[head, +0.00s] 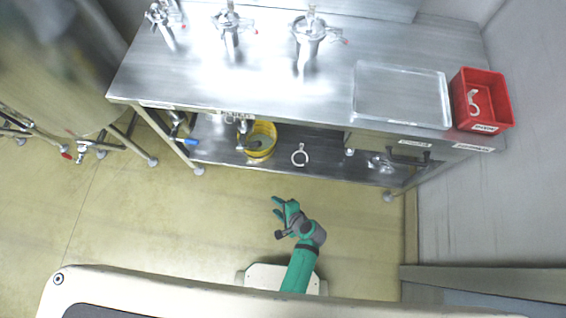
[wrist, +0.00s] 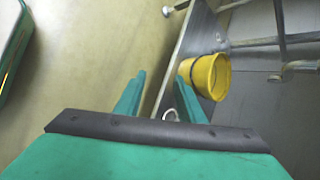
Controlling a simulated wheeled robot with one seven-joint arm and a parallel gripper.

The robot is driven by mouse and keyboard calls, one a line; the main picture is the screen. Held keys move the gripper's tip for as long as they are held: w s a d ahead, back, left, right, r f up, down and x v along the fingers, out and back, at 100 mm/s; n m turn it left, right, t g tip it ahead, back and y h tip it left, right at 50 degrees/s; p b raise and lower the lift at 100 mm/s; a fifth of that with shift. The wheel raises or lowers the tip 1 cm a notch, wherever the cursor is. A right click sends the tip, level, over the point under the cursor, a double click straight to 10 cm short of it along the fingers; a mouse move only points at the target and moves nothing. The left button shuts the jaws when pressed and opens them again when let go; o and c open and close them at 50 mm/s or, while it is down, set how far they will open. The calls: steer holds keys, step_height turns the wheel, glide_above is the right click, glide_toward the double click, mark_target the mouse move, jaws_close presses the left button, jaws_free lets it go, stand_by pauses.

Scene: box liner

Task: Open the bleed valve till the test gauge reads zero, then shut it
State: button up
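Several steel fittings with small red handles stand on the steel bench (head: 385,45) in the head view: a left one (head: 166,22), a middle one (head: 231,28) and a right one (head: 309,35). I cannot tell which, if any, is the bleed valve, and no gauge dial is readable. My gripper (head: 279,206) is out over the floor in front of the bench, apart from all fittings. In the wrist view my gripper (wrist: 158,88) has its two green fingers spread with nothing seen between them that it holds.
A yellow bucket (head: 264,134) and a pale ring clamp (head: 300,155) sit on the lower shelf. A clear tray (head: 400,94) and red bin (head: 496,91) are on the bench's right. A tank (head: 50,62) with low pipework stands left. The floor before the bench is clear.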

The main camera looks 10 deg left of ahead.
steer(key=shift+s+d+r+n+t+h, duration=0.15)
steer(key=shift+s+d+r+n+h, duration=0.25)
steer(key=shift+s, duration=0.3)
steer(key=shift+s+d+r+n+t+h, duration=0.2)
steer(key=shift+s+d+r+n+h, duration=0.05)
steer(key=shift+s+d+h, duration=0.35)
steer(key=shift+s+d+r+n+t+h, duration=0.15)
steer(key=shift+s+d+r+n+h, duration=0.2)
steer(key=shift+s, duration=0.4)
steer(key=shift+c, duration=0.6)
